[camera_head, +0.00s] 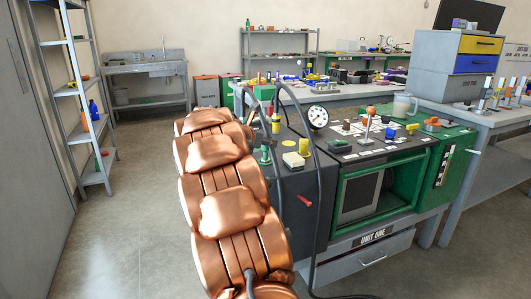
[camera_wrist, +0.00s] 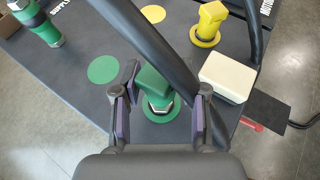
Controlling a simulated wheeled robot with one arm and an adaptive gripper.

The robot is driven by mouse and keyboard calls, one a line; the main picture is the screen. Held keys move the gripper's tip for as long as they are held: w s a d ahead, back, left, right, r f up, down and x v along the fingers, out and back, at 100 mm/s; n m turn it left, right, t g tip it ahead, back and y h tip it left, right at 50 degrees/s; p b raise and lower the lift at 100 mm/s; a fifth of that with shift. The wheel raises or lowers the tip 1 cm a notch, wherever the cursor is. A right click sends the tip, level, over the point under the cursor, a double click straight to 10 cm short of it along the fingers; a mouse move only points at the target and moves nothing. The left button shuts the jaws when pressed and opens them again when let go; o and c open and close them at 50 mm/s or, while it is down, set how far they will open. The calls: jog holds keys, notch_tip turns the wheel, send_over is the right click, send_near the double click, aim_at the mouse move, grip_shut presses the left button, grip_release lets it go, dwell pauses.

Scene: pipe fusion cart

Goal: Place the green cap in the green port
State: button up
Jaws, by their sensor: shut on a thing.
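In the wrist view, my gripper (camera_wrist: 161,100) has its two purple-padded fingers on either side of the green cap (camera_wrist: 153,83) and is shut on it. The cap looks tilted in the picture, with a metallic hex collar under its green top. A green disc (camera_wrist: 160,115) shows directly below the cap; whether the cap touches it I cannot tell. A second, bare green disc (camera_wrist: 103,69) lies to the upper left. Which disc marks the green port is unclear. In the head view, my copper-coloured arm hides most of the gripper.
A black hose (camera_wrist: 150,45) crosses just above the cap. A cream block (camera_wrist: 228,77) sits close right of my gripper, with a yellow cap (camera_wrist: 208,24) behind it. A green fitting (camera_wrist: 40,24) stands upper left. A yellow disc (camera_wrist: 153,13) is bare.

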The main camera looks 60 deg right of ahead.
aim_at(265, 151)
jog(key=shift+f+b, duration=0.8)
jog(key=shift+f, duration=0.95)
jog(key=shift+f, duration=0.1)
jog(key=o, duration=0.8)
jog(key=shift+o, duration=0.2)
jog(key=shift+a+r, duration=0.2)
jog(key=shift+r, duration=0.1)
jog(key=p+v, duration=0.2)
jog(key=v, duration=0.9)
jog(key=shift+a, duration=0.25)
jog(key=shift+a, duration=0.1)
